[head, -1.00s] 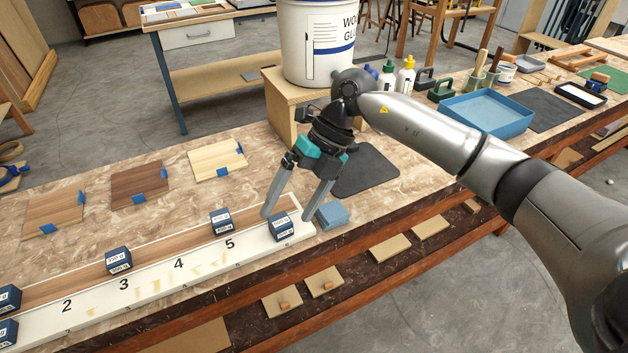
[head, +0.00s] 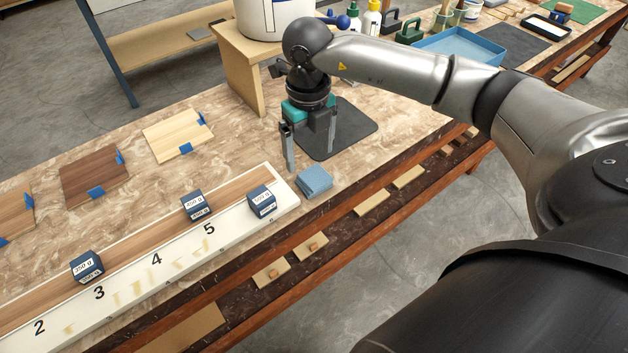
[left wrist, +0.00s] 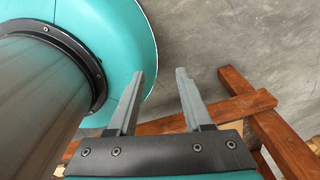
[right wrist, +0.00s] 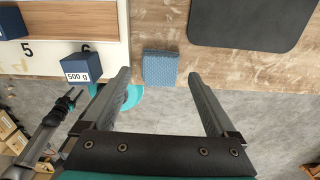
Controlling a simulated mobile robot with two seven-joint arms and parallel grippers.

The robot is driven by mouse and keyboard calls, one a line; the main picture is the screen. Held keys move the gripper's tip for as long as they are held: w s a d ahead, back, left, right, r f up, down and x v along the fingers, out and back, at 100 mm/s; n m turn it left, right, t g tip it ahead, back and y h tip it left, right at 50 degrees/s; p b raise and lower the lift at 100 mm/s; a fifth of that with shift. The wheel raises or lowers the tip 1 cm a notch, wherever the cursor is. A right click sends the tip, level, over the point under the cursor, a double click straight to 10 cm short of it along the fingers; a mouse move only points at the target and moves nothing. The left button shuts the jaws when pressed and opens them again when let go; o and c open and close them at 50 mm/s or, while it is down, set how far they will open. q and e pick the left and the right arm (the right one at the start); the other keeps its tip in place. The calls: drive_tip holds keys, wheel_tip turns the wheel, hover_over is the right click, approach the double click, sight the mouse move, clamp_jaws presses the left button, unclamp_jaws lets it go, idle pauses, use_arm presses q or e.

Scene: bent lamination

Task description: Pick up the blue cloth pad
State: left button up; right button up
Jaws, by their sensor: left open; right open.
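The blue cloth pad (head: 314,181) lies on the marbled bench top near its front edge, just beyond the right end of the white numbered board. My right gripper (head: 310,158) is open and empty, pointing down just behind the pad. In the right wrist view, the pad (right wrist: 160,67) shows between the two spread fingers (right wrist: 158,76), closer to the left one. I cannot tell how high the fingertips are above the bench. My left gripper (left wrist: 160,74) is open and empty, away from the bench top, with floor and wooden beams behind it.
A dark blue 500 g block (head: 262,201) stands on the board (head: 285,208) left of the pad. A black mat (head: 350,133) lies behind the pad, and a wooden stand (head: 240,80) holds a white bucket (head: 272,20). The bench's front edge is close to the pad.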

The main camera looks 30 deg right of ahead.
sight(310, 173)
wheel_tip(310, 173, down, 5)
drive_tip(key=shift+s+r+b, duration=0.15)
drive_tip(key=shift+b, duration=0.35)
drive_tip(key=shift+f, duration=0.4)
drive_tip(key=shift+c, duration=1.2)
drive_tip(key=shift+r, duration=0.1)
drive_tip(key=c, duration=0.9)
use_arm(q)
drive_tip(key=shift+w+a+f, duration=0.45)
drive_tip(key=shift+w, duration=0.25)
